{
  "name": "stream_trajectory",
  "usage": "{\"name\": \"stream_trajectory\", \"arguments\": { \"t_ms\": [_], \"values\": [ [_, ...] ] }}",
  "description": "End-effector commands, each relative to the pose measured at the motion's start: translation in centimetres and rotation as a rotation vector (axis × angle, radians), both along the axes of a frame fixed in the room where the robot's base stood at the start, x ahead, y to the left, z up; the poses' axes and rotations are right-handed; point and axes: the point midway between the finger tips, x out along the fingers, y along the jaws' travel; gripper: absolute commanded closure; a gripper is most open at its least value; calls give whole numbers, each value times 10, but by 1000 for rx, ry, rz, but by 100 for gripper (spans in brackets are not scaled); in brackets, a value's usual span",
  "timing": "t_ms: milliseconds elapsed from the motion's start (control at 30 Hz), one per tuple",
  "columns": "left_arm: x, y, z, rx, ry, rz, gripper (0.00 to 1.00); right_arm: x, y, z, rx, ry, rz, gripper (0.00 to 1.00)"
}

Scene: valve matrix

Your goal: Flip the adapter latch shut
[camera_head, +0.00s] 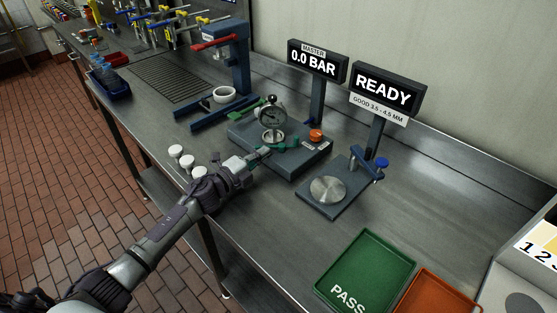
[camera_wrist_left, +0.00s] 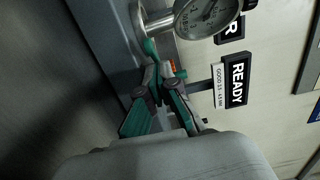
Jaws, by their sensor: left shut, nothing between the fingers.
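A pressure gauge (camera_head: 272,113) stands upright on a silver adapter on a dark test block (camera_head: 244,133); its dial also shows large in the left wrist view (camera_wrist_left: 207,14). A green lever, seemingly the latch (camera_head: 285,143), lies low beside the adapter; a rounded green end (camera_wrist_left: 150,47) shows just ahead of my fingertips in the wrist view. My left gripper (camera_head: 262,152) is shut and empty at the front edge of the block, close to the green lever. I cannot tell whether it touches it. My right gripper is not in view.
An orange-red knob (camera_head: 316,135) sits on the block's right side. A second stand with a round plate (camera_head: 328,189) is to the right, a green PASS tray (camera_head: 366,262) in front. White caps (camera_head: 175,151) lie left of my arm. A blue press (camera_head: 240,60) stands behind.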

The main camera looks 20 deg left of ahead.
Motion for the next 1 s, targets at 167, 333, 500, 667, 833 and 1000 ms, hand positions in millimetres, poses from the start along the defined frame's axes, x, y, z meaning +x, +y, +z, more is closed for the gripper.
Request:
{"name": "stream_trajectory", "arguments": {
  "t_ms": [167,333,500,667,833,1000],
  "values": [
    [0,9,-1,0,0,14,100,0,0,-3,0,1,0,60],
    [1,11,0,-1,0,16,100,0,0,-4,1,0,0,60],
    [1,12,0,-1,0,17,100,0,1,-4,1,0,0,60],
    [1,12,0,-1,0,17,100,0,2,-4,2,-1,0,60],
    [1,11,0,-1,0,17,100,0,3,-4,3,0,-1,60],
    [0,13,-1,-1,1,16,100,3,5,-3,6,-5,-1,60]
  ]
}}
